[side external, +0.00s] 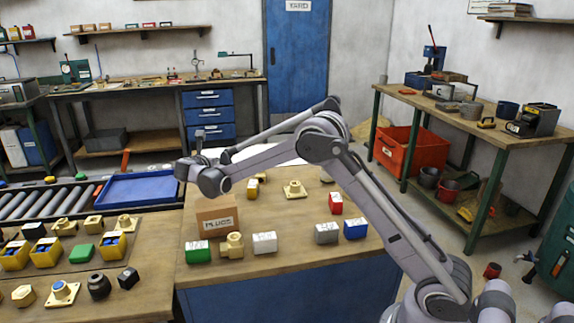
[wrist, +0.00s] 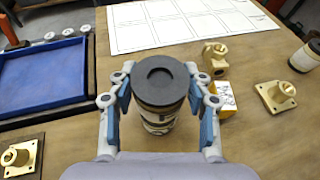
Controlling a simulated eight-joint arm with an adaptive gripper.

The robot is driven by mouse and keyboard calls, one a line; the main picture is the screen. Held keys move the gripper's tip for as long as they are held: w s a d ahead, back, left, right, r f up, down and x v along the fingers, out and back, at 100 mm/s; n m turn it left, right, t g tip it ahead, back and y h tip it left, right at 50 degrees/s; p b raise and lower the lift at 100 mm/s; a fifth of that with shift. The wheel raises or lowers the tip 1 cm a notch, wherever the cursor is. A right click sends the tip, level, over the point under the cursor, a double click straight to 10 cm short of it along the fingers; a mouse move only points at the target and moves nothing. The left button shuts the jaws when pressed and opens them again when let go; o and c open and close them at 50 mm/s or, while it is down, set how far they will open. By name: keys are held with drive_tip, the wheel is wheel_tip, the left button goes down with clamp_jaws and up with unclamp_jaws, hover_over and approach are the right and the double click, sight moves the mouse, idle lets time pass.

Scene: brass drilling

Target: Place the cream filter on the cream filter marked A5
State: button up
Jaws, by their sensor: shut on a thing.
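My gripper (wrist: 159,100) is shut on a cream filter (wrist: 160,82) with a dark round cap, one finger on each side. Below the cap, cream and dark bands alternate; I cannot tell whether the lower part belongs to a second filter underneath. Another cream filter (wrist: 302,57) with a dark top stands apart at the right edge of the wrist view. No A5 mark is readable. In the side view the held filter is hidden behind my arm and the cardboard box.
A cardboard box marked PLUGS (side external: 217,217) stands near my arm's end. A blue tray (wrist: 45,78) lies left. A brass fitting (wrist: 214,60), a yellow-and-white box (wrist: 226,97) and a flanged fitting (wrist: 276,95) stand right of the held filter. A printed sheet (wrist: 185,24) lies beyond.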

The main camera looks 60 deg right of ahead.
drive_tip(key=shift+f, duration=0.15)
drive_tip(key=o, duration=1.2)
